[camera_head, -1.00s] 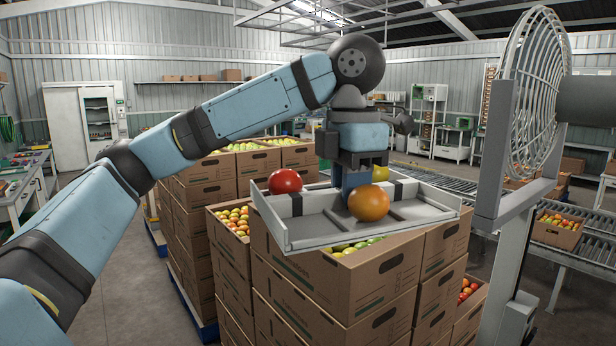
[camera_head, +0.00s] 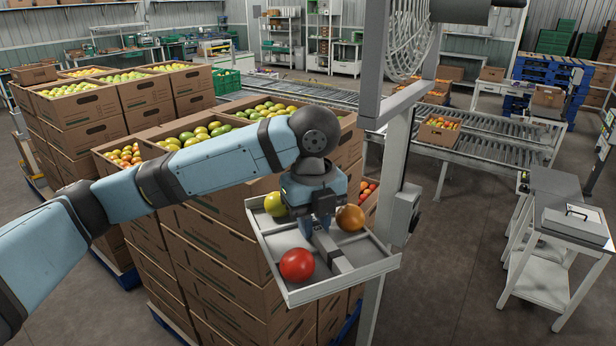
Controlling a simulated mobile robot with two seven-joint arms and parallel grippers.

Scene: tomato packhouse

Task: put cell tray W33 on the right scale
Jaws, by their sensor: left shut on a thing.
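My left gripper (camera_head: 318,222) is shut on the middle bar of a light grey cell tray (camera_head: 345,286) and holds it up in the air, in front of the stacked cartons. The tray carries a red tomato (camera_head: 297,264) at the front, an orange one (camera_head: 350,218) at the right and a yellow-green one (camera_head: 275,204) at the back left. The tray looks slightly tilted in the picture, and no label can be read on it. A flat grey device (camera_head: 576,226), which may be a scale, sits on a grey stand at the far right. My right gripper is out of view.
Cartons of tomatoes (camera_head: 205,255) are stacked close behind and left of the tray. A grey post (camera_head: 396,160) with a wire-guarded fan (camera_head: 408,38) stands just right of the tray. A roller conveyor (camera_head: 490,140) runs behind. Open floor (camera_head: 450,270) lies between post and stand.

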